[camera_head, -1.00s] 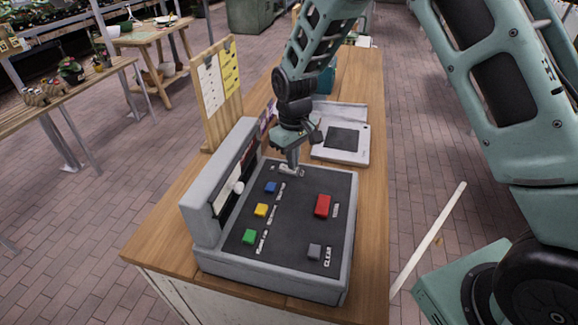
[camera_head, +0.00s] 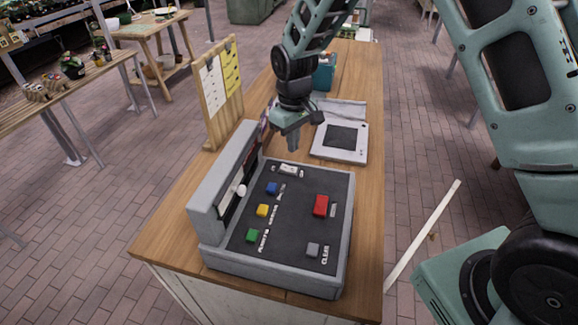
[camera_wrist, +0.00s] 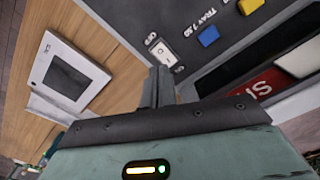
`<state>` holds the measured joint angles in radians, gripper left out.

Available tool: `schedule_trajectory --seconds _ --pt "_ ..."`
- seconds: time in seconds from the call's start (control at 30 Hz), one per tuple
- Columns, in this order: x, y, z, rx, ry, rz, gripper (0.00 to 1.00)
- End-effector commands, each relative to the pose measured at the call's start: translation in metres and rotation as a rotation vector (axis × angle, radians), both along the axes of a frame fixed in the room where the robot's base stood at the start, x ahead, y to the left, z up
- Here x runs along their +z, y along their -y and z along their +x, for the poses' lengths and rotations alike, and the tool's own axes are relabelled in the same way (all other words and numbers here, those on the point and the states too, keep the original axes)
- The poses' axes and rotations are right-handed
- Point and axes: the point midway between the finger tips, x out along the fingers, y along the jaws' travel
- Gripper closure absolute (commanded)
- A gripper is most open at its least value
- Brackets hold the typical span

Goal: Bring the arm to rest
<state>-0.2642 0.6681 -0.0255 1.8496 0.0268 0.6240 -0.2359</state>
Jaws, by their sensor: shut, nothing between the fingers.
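My gripper (camera_head: 293,143) is shut and empty. It hangs pointing down above the far end of the grey control panel (camera_head: 290,277), apart from it. In the wrist view my closed fingers (camera_wrist: 159,87) show next to a white rocker switch (camera_wrist: 162,52) marked ON and OFF. In the head view the switch (camera_head: 288,169) lies just below and in front of the fingertips. The panel also bears a blue button (camera_head: 272,188), a yellow button (camera_head: 262,210), a green button (camera_head: 252,235), a red button (camera_head: 321,205) and a grey button (camera_head: 312,250).
A white scale-like device (camera_head: 341,155) sits just behind the panel on the wooden table (camera_head: 372,110). A wooden board with papers (camera_head: 208,127) stands at the left edge. A teal object (camera_head: 324,75) is farther back. The table's right strip is clear.

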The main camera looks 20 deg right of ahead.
Motion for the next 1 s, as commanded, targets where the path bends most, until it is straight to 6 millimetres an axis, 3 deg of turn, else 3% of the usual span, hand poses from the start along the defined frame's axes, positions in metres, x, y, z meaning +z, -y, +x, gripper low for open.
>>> schedule_trajectory --seconds 0.33,0.47,0.6,0.73,0.9,1.0 --pt "0.0 0.0 0.0 0.0 0.0 0.0 1.0" --pt "0.009 -0.022 -0.028 0.017 -0.001 0.032 1.0" --pt "0.026 -0.055 -0.086 0.057 -0.008 0.075 1.0" --pt "0.037 -0.075 -0.149 0.103 -0.015 0.098 1.0" --pt "0.038 -0.081 -0.231 0.163 -0.012 0.094 1.0" --pt "0.033 -0.075 -0.268 0.189 -0.006 0.08 1.0"
